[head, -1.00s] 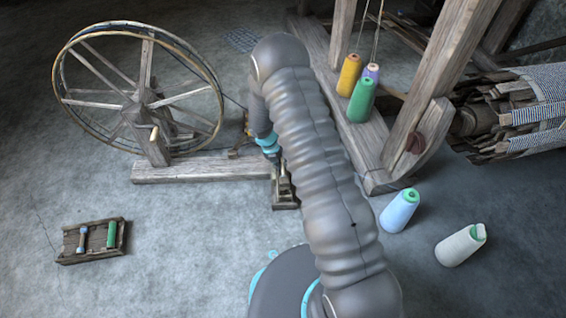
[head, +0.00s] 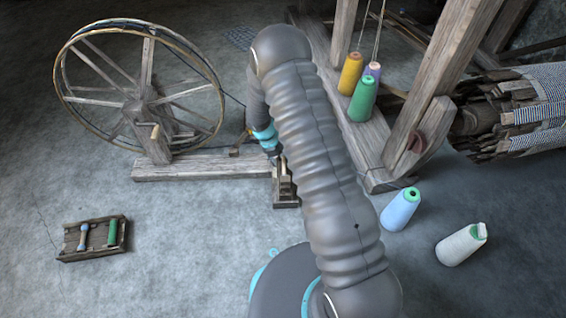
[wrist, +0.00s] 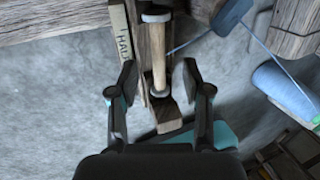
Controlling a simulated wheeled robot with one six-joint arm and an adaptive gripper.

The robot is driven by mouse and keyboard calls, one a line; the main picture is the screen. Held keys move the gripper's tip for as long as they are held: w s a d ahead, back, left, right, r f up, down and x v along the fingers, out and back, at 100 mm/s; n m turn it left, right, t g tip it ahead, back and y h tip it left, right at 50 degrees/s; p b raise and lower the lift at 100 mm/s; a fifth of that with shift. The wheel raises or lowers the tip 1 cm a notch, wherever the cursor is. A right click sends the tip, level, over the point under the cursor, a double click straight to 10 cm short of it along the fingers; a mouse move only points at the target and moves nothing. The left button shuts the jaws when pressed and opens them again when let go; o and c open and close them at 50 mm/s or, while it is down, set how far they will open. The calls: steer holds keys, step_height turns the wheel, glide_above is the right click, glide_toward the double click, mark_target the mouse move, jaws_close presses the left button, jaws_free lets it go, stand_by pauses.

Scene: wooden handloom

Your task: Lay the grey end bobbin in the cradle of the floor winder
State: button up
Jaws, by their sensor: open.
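The grey end bobbin (wrist: 158,55) has a bare wooden shaft and grey ends. In the wrist view it lies lengthwise over the wooden cradle (wrist: 168,117) of the floor winder, and seems to rest in it. My gripper (wrist: 159,75) is open, with one finger on each side of the bobbin and a gap on both sides. In the head view the floor winder (head: 180,166) has a large spoked wheel, and its cradle (head: 286,190) is at the right end of the base.
A wooden tray (head: 68,243) with a blue-ended bobbin (head: 83,237) and a green bobbin (head: 112,232) lies at left. A blue cone (head: 400,210) and a white cone (head: 460,245) stand right of my arm. Loom posts (head: 440,90) rise at right.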

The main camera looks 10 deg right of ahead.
steer(key=v, duration=0.9)
steer(key=shift+r, duration=0.15)
stand_by(1.9)
